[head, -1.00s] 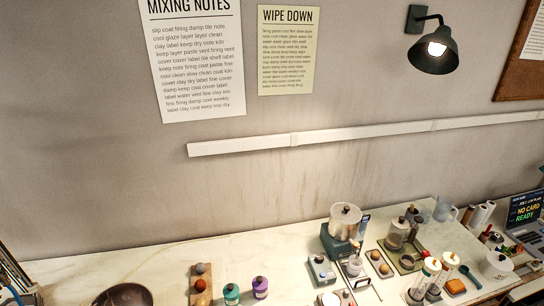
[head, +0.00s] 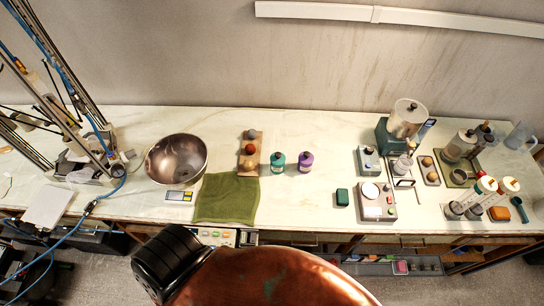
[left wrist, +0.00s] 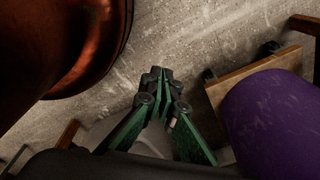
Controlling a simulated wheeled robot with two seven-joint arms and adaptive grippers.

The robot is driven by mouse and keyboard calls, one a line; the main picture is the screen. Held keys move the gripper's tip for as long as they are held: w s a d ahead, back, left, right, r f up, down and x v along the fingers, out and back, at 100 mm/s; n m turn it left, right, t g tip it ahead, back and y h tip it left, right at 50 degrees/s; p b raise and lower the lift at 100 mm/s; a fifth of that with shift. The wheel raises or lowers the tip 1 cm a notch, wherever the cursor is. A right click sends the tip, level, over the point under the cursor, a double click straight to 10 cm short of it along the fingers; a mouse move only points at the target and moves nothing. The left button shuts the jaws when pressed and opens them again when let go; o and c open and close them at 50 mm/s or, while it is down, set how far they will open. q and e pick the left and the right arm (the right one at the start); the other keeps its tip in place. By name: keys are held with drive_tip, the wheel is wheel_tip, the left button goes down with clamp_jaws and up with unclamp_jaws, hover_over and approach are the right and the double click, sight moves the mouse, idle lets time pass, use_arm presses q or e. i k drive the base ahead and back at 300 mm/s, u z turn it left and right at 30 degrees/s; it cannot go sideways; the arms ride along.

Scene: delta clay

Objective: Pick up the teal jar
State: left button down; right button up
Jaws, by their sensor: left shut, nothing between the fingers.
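The teal jar (head: 278,162) stands upright on the pale worktop, near the middle of the head view, with a dark knob on top. A similar purple jar (head: 305,163) stands just to its right, with a small gap between them. My left gripper (left wrist: 158,75) shows in the left wrist view, with green linkages and dark fingertips together, over bare grey floor and holding nothing. It does not show in the head view. The teal jar is not in the left wrist view. My right gripper is in neither view.
A wooden board with round samples (head: 249,163) is left of the teal jar. A green cloth (head: 226,199) lies at front left, beside a metal bowl (head: 176,158). Worktop directly before the jar is clear.

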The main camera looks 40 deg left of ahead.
sight(277, 170)
drive_tip(key=u, duration=1)
drive_tip(key=k, duration=0.15)
drive_tip(key=u, duration=0.45)
drive_tip(key=i, duration=0.2)
drive_tip(key=z, duration=0.75)
